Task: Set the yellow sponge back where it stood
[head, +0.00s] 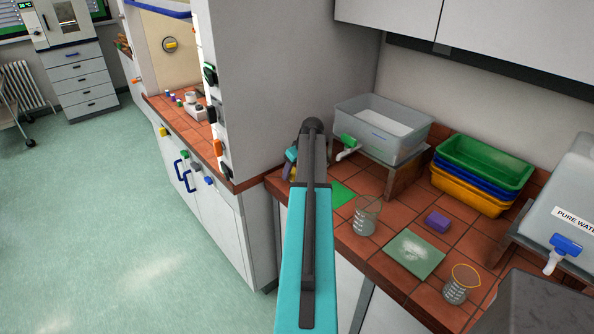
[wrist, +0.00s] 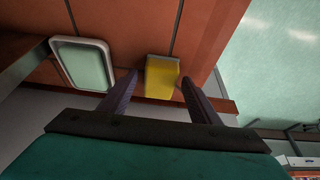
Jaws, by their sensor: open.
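The yellow sponge (wrist: 161,78) is a small upright block on the red tiled bench in the wrist view. My gripper (wrist: 158,79) is open, with one dark finger on each side of the sponge. A gap shows on the left; the right finger is very close to the sponge, and I cannot tell if it touches. In the head view my arm hides most of the gripper and the sponge, at the bench's far left end by the grey partition.
A pale shallow tray (wrist: 83,66) lies left of the sponge in the wrist view.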

